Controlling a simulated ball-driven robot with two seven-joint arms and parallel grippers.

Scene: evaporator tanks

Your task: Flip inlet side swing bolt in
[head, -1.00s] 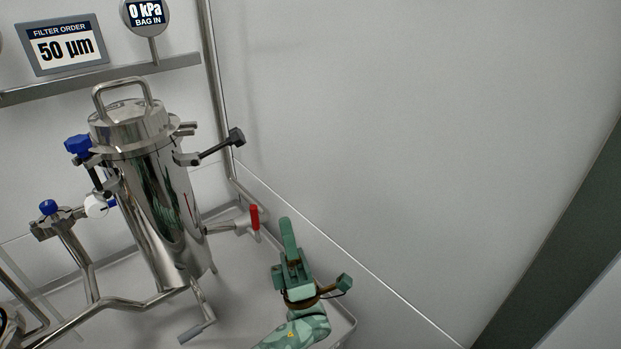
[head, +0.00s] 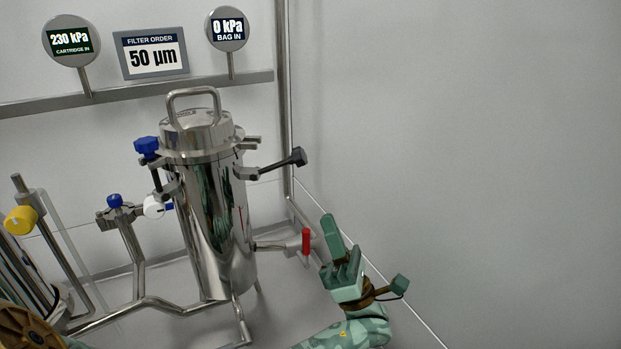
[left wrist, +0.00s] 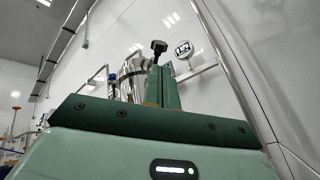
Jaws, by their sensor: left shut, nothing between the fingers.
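The steel filter vessel (head: 218,235) stands upright with its lid (head: 196,135) and loop handle on top. A swing bolt with a black knob (head: 298,157) sticks out to the right from its bracket, tilted slightly up and clear of the lid rim. The black knob also shows in the left wrist view (left wrist: 158,47), just beyond my fingertips. Another swing bolt with a blue knob (head: 147,147) stands upright at the rim's left side. My left gripper (head: 329,219) is shut and empty, below and right of the black knob, apart from it. My right gripper is not in view.
A red-handled valve (head: 306,241) juts from the vessel's lower right, close to my left gripper. A vertical pipe (head: 282,100) stands behind the black knob. Pipes with a blue-knobbed clamp (head: 115,201) lie left. Free room lies right, before the bare wall.

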